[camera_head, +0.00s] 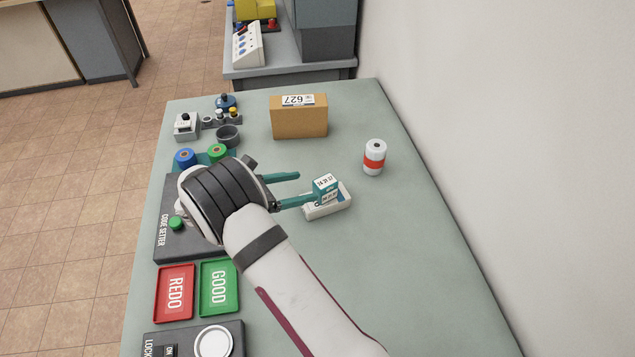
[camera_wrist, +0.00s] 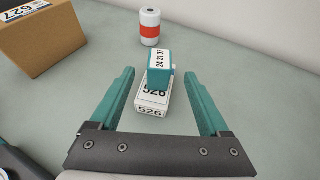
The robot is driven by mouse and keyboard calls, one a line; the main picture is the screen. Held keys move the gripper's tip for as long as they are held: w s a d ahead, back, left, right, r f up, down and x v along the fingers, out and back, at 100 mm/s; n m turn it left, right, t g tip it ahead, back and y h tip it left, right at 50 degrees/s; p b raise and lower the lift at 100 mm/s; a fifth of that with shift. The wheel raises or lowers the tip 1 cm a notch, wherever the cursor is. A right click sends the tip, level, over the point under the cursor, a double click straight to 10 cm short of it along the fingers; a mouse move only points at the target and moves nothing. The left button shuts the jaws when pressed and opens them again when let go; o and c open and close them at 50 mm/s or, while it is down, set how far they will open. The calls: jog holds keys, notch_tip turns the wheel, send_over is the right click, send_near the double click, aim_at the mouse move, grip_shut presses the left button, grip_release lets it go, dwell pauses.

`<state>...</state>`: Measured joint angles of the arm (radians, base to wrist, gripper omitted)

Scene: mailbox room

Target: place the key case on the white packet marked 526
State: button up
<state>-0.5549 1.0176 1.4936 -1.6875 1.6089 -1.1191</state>
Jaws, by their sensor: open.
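The key case is a small teal box with a white printed label (camera_head: 325,184). It rests on top of the white packet (camera_head: 328,208), towards its far end in the wrist view. The packet is marked 526 and lies on the table; the key case also shows in the wrist view (camera_wrist: 160,68), as does the packet (camera_wrist: 151,112). My gripper (camera_head: 288,189) has teal fingers and is open. In the wrist view its fingers (camera_wrist: 160,90) stand apart on either side of the packet, with visible gaps, touching neither it nor the key case.
A brown box marked 627 (camera_head: 299,122) stands farther back. A white can with a red band (camera_head: 375,157) stands to the right. A red REDO tray (camera_head: 175,293), a green GOOD tray (camera_head: 219,288) and a code setter (camera_head: 180,246) lie on the left. The table's right side (camera_head: 410,240) is clear.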

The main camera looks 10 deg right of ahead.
jog(key=s+d+r+m+g+y, duration=0.3)
jog(key=s+d+r+m+g, duration=0.15)
jog(key=s+m, duration=0.35)
jog(key=s+d+r+m+g+y, duration=0.35)
jog(key=s+r+m, duration=0.3)
jog(key=s, duration=0.35)
jog(key=s+a+m+t+y, duration=0.1)
jog(key=s+a+m+y, duration=0.2)
jog(key=s+m, duration=0.4)
jog(key=s+a+r+m+t+y, duration=0.1)
jog(key=s+a+m+y, duration=0.2)
jog(key=s, duration=0.6)
jog(key=m+y, duration=0.2)
jog(key=m, duration=0.1)
jog(key=shift+s+a+m, duration=0.15)
jog(key=shift+a+m, duration=0.05)
jog(key=shift+m, duration=0.15)
